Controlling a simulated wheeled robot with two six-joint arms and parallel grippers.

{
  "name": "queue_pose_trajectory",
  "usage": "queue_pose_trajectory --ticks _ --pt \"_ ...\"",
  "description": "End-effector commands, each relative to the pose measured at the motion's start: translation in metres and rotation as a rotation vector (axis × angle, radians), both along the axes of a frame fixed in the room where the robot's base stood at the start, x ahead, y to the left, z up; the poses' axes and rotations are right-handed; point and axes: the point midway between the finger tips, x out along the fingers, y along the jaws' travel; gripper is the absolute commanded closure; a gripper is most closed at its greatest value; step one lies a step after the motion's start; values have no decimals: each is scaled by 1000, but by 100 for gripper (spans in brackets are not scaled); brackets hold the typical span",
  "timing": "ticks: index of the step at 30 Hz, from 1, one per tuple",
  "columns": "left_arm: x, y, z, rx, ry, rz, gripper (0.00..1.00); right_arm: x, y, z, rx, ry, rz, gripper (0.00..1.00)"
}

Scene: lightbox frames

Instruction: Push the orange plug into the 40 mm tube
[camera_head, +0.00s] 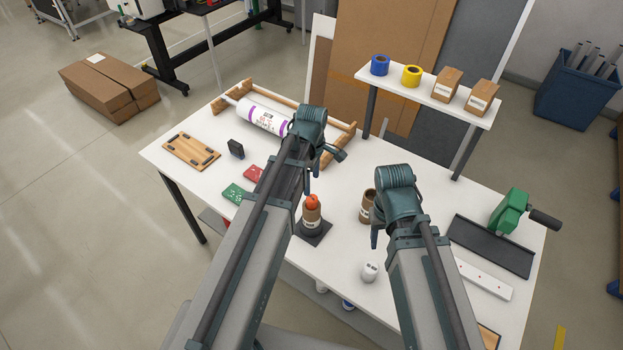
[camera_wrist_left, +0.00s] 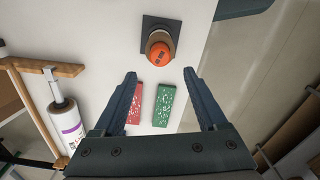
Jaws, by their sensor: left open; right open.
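An orange plug (camera_head: 312,202) sits at the top of an upright brown cardboard tube (camera_head: 311,217), with part of the plug showing above the rim. The tube stands on a dark square base (camera_head: 316,238) on the white table. In the left wrist view the plug (camera_wrist_left: 161,54) lies beyond the fingertips, between their lines. My left gripper (camera_head: 322,172) is open and empty, above and behind the plug, apart from it; its spread fingers show in the wrist view (camera_wrist_left: 160,78). My right gripper (camera_head: 377,238) is open, to the right of the tube; its fingers are partly hidden.
A second brown tube (camera_head: 368,207) stands beside my right gripper. A small white piece (camera_head: 370,272) lies in front. Red (camera_head: 252,173) and green (camera_head: 233,193) packs lie left. A raised shelf (camera_head: 425,88) with tape rolls stands at the back; a black tray (camera_head: 490,247) lies right.

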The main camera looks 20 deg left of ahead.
Motion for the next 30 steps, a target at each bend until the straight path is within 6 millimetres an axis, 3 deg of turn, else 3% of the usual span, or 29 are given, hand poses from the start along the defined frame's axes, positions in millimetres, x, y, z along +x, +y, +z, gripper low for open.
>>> queue_pose_trajectory --ticks 1,4,11,14,17,24,30 --pt "0 0 14 0 0 0 25 0 0 14 0 1 1 50" --pt "0 0 22 0 0 0 25 0 0 22 0 1 2 50" --pt "-1 -1 23 0 0 -6 25 0 0 23 0 1 3 50" --pt "-9 -8 23 4 4 -88 25 0 0 23 0 1 3 50" --pt "-29 -27 23 14 11 -310 25 0 0 23 0 1 3 50" --pt "-93 -76 24 44 57 -1080 25 0 0 23 0 1 3 50" --pt "-130 -98 24 53 94 -1563 25 0 0 23 0 1 3 50"
